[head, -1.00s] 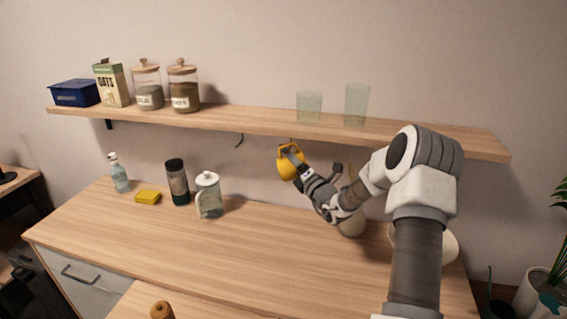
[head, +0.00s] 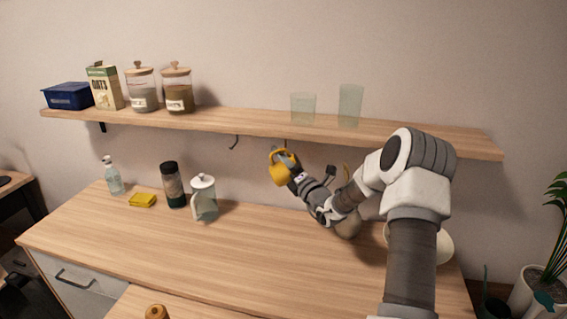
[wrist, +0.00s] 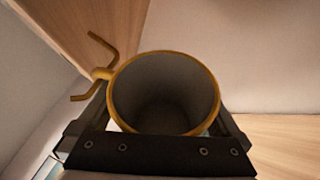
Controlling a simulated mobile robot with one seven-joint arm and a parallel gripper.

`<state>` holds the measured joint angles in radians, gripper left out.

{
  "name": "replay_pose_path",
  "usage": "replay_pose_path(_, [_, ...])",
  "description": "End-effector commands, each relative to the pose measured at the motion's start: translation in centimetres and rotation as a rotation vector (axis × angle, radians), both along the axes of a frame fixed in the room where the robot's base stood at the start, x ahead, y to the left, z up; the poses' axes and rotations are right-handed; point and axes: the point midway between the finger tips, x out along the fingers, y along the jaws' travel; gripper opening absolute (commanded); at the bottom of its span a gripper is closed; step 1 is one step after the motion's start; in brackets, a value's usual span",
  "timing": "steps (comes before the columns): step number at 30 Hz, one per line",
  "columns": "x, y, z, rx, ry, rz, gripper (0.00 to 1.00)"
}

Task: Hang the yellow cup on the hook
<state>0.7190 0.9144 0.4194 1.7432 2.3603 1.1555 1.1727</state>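The yellow cup (head: 278,172) is in my gripper (head: 290,168), just below the front part of the wooden shelf. In the wrist view, the cup (wrist: 165,92) shows its round rim and dark inside between my two fingers (wrist: 160,135). A golden forked piece (wrist: 100,73) sits at the left of the rim; I cannot tell whether it is all handle or partly a hook. One dark hook (head: 236,142) hangs under the shelf, left of the cup. Another hook (head: 285,146) shows just above the cup. I cannot tell whether the cup touches it.
The shelf (head: 230,121) holds a blue box, an oats carton, two jars and two glasses (head: 350,106). A white bowl (head: 440,243) is beside my arm. The middle counter is clear.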

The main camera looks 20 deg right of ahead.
Motion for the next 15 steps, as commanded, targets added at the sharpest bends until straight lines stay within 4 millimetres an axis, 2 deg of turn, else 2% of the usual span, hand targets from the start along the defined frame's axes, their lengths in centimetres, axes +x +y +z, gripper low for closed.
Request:
replay_pose_path(5, [-0.2,-0.1,-0.2,0.0,0.002,0.0,1.0])
replay_pose_path(8, [-1.0,-0.3,-0.3,0.0,0.002,-0.001,1.0])
replay_pose_path(11, [-2.6,-0.7,-0.6,0.0,0.003,-0.003,1.0])
replay_pose_path(15, [-5.7,-1.4,-1.3,0.001,0.003,-0.003,1.0])
